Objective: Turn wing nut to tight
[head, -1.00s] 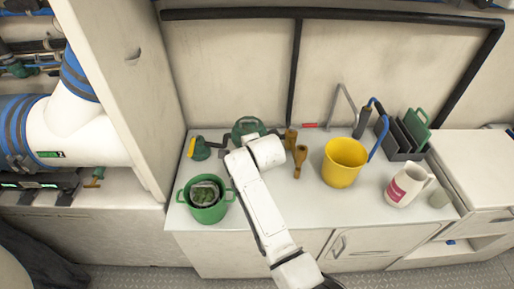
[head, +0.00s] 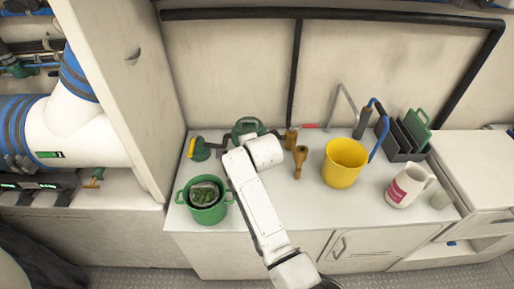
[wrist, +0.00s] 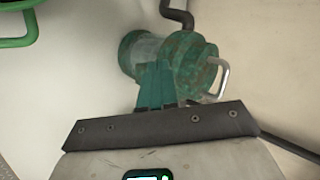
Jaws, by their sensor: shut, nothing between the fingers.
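A green strainer (head: 246,127) with a pipe at its side stands at the back of the counter, partly behind my arm. In the wrist view it has a clear body and a worn green cap (wrist: 192,62). A bright metal loop (wrist: 222,78) sticks out at the cap's right side. I cannot tell whether this loop is the wing nut, and no other clear wing shape shows. My gripper (wrist: 156,70) is shut and empty, its teal fingers overlapping the cap in the view. Whether they touch it is unclear. The head view hides the fingers behind my arm.
A green pot (head: 205,200) stands left of my arm, with a yellow-handled valve (head: 198,148) behind it. Wooden-coloured fittings (head: 299,158), a yellow bucket (head: 342,165) and a white jug (head: 408,186) stand to the right. The counter's front middle is clear.

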